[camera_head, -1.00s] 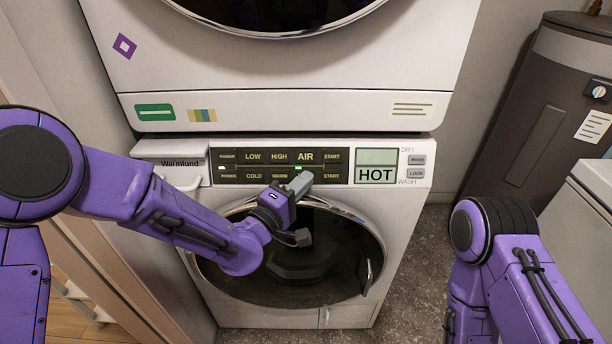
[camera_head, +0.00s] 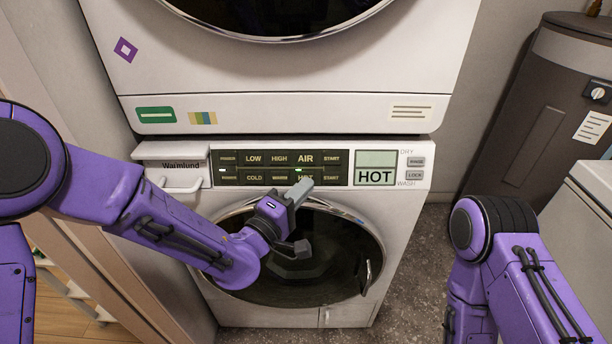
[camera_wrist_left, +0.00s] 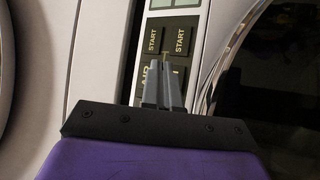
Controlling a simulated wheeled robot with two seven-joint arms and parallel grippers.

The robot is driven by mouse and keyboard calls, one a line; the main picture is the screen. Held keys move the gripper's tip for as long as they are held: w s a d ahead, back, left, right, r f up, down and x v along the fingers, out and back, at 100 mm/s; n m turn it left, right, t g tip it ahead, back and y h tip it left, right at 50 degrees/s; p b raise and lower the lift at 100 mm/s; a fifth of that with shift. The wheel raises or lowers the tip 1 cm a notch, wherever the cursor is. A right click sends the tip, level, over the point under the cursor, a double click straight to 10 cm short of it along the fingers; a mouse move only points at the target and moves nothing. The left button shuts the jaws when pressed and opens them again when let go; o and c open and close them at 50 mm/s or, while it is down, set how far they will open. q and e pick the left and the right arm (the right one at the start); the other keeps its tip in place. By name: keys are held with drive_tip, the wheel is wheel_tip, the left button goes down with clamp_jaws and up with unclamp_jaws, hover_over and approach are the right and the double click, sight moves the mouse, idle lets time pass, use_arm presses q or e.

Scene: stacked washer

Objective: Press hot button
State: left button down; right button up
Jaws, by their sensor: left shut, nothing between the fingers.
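The hot button (camera_head: 305,177) is in the lower row of the black button panel on the washer's front, and its label is partly visible. The display (camera_head: 375,168) right of the panel reads HOT. My left gripper (camera_head: 301,188) is shut and empty, its tips just below the hot button and overlapping its lower edge in the head view; contact cannot be told. In the left wrist view the shut fingers (camera_wrist_left: 163,85) cover part of the panel near the START buttons (camera_wrist_left: 182,41). My right gripper is out of view.
The cold button (camera_head: 254,177) and warm button (camera_head: 280,177) sit left of the hot button, with the air button (camera_head: 305,158) above. The round washer door (camera_head: 320,255) is below the panel. A dark tank (camera_head: 530,120) stands at the right.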

use_arm(q)
drive_tip(key=s, duration=0.1)
drive_tip(key=s+r, duration=0.1)
drive_tip(key=s, duration=0.1)
drive_tip(key=shift+r+p, duration=0.15)
drive_tip(key=shift+p, duration=0.15)
idle(0.5)
